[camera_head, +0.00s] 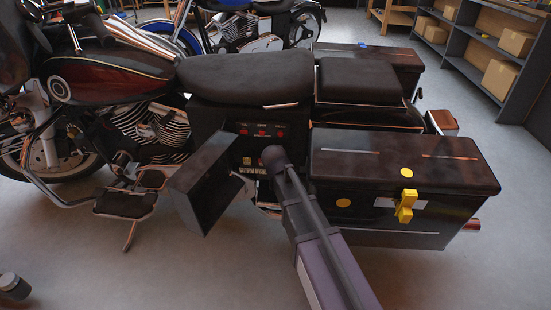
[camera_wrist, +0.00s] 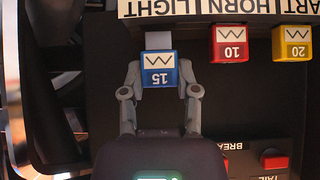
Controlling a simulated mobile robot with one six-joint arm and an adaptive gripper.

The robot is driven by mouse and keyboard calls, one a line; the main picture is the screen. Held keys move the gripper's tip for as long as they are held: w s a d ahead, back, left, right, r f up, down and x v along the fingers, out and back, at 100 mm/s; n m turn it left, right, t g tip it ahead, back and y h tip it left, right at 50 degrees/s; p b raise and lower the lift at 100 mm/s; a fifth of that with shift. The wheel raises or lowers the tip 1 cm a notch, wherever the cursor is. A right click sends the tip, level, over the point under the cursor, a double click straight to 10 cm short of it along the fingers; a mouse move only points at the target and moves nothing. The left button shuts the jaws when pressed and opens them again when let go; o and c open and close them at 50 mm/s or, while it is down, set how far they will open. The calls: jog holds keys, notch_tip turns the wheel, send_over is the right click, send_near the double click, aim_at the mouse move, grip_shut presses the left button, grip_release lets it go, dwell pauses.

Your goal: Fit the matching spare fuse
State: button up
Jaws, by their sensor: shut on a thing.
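In the wrist view my gripper (camera_wrist: 160,74) has its two fingers on either side of a blue fuse (camera_wrist: 160,70) marked 15. A pale grey piece shows just above it. The blue fuse sits lower in the picture than the red fuse (camera_wrist: 229,44) marked 10 and the yellow fuse (camera_wrist: 291,42) marked 20. I cannot tell whether it still touches its holder. Red parts (camera_wrist: 272,160) with white labels show at the lower right. In the head view the fuse panel (camera_head: 262,145) is on the motorcycle's side below the seat, and my arm hides part of it.
A dark open cover (camera_head: 205,190) juts out left of the panel. A black side case (camera_head: 400,180) with a yellow latch (camera_head: 406,205) stands close to the right of my arm. A white label strip (camera_wrist: 220,8) runs above the fuses.

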jog(key=shift+w+f+b, duration=0.1)
jog(key=shift+f+b, duration=0.7)
dwell(0.8)
jog(key=o, duration=0.9)
jog(key=shift+s, duration=0.25)
dwell(0.5)
